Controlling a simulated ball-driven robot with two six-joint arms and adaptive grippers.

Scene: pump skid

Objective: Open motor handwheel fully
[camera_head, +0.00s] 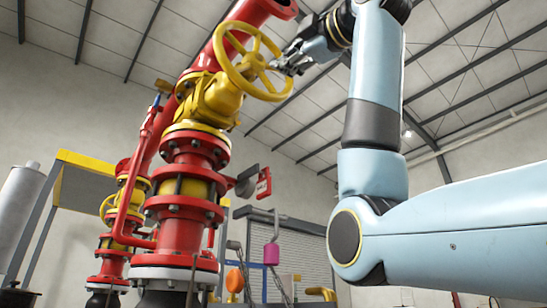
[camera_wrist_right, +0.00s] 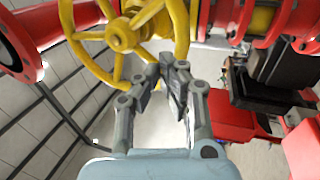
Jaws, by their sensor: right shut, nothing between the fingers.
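The yellow motor handwheel (camera_head: 257,64) is a spoked wheel on a yellow valve body (camera_head: 212,98), high on a red pipe column. In the right wrist view, its hub and spokes (camera_wrist_right: 121,38) show at the top. My right gripper (camera_head: 284,68) is at the right side of the wheel, close to its rim. In the right wrist view, the fingers (camera_wrist_right: 172,72) are drawn together with nothing between them, near the yellow rim. I cannot tell whether a fingertip touches the rim. My left gripper is not in view.
Red flanged pipes (camera_head: 183,213) stand below the valve. A red tag or box (camera_head: 264,183) hangs right of the main column. A dark box (camera_wrist_right: 268,98) sits at the right in the wrist view.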

